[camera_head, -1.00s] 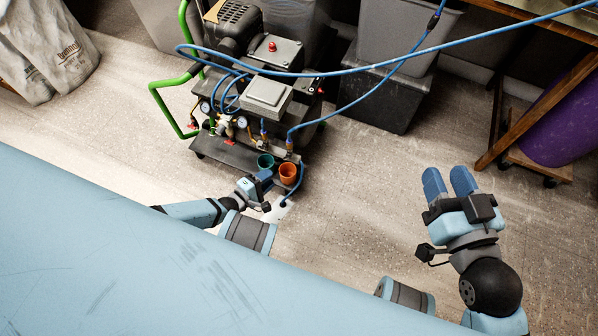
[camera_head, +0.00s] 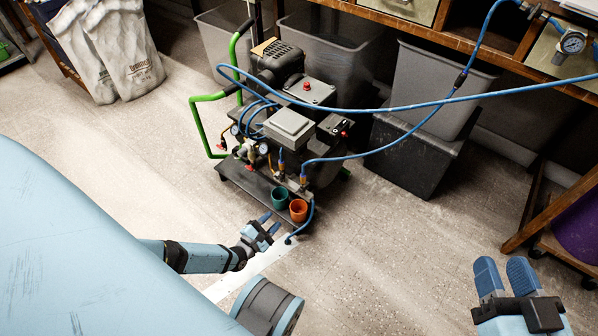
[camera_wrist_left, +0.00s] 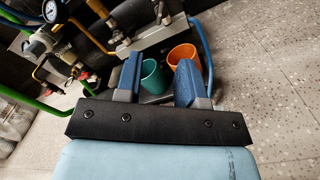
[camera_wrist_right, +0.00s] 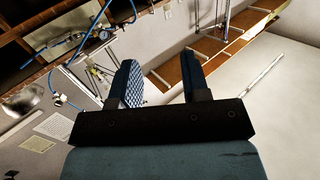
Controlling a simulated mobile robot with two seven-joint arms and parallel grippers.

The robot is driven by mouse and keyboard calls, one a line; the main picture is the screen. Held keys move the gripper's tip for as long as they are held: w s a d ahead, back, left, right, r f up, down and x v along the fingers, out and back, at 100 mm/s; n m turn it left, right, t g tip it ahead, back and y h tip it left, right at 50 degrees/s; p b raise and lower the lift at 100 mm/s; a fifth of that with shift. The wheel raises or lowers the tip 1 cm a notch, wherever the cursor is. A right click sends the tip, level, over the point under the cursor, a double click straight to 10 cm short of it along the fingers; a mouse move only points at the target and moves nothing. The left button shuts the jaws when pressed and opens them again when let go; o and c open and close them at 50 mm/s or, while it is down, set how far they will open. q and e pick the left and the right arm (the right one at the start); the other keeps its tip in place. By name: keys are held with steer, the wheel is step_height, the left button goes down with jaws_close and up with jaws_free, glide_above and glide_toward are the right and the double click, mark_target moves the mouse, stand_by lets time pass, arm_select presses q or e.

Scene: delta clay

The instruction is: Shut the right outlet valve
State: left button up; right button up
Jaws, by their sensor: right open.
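The compressor (camera_head: 290,125) stands on a low dark base, with brass outlet fittings at its front. The right outlet fitting (camera_head: 303,180) is where a blue hose joins, behind the orange cup (camera_head: 298,210); its handle position is too small to tell. A green cup (camera_head: 279,199) stands beside the orange one. My left gripper (camera_head: 270,222) is open and empty, just in front of the cups. In the left wrist view, both cups show beyond its fingers (camera_wrist_left: 158,72), with brass fittings (camera_wrist_left: 112,28) above. My right gripper (camera_head: 504,264) is open and empty at lower right, far from the compressor.
A blue hose (camera_head: 400,107) arcs across above the compressor to the right. Grey bins (camera_head: 425,85) and a dark box (camera_head: 405,155) stand behind right. A green handle frame (camera_head: 203,130) is at the compressor's left. The floor (camera_head: 400,240) between my grippers is clear.

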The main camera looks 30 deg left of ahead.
mark_target(299, 193)
arm_select(q)
steer(key=w+b, duration=0.1)
steer(key=w, duration=0.3)
steer(key=w+b, duration=0.1)
steer(key=w, duration=0.3)
steer(key=w+d+b, duration=0.1)
steer(key=w, duration=0.3)
steer(key=shift+f+b, duration=0.1)
steer(key=shift+b, duration=0.2)
steer(key=shift+w, duration=0.5)
arm_select(e)
steer(key=n, duration=0.1)
steer(key=w+d+n+t, duration=0.1)
steer(key=shift+w+r+n+y, duration=0.2)
steer(key=shift+w+n+y, duration=0.05)
steer(key=shift+n+y, duration=0.05)
arm_select(q)
jaws_close()
